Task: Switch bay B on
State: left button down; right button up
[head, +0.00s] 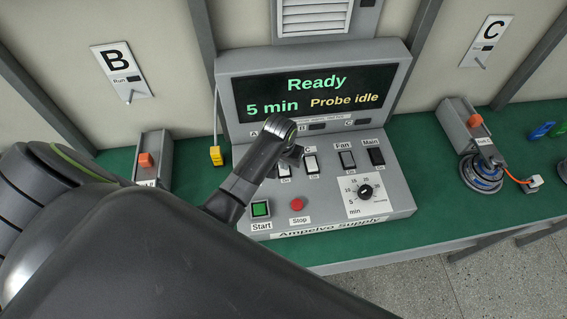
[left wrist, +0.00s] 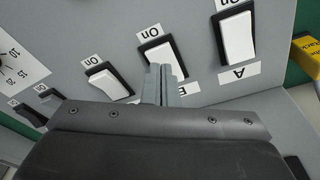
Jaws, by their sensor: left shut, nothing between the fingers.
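The console (head: 330,140) has a row of rocker switches. In the left wrist view the white bay B switch (left wrist: 161,55) sits between switch A (left wrist: 237,38) and switch C (left wrist: 109,85), each with an "On" label beside one end. My left gripper (left wrist: 162,74) is shut and empty, with its tips over the end of the B switch away from "On". I cannot tell if they touch it. In the head view my left gripper (head: 293,154) largely hides switches A and B. The screen (head: 316,92) reads "Ready", "5 min", "Probe idle". My right gripper is out of view.
The green Start button (head: 261,208), red Stop button (head: 297,204) and timer dial (head: 365,192) are low on the console. Fan (head: 347,160) and Main (head: 376,156) switches lie right. The B sign (head: 120,70) has a dark Run window.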

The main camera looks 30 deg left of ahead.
aim_at(284, 172)
pick_arm(q)
jog(key=shift+r, duration=2.75)
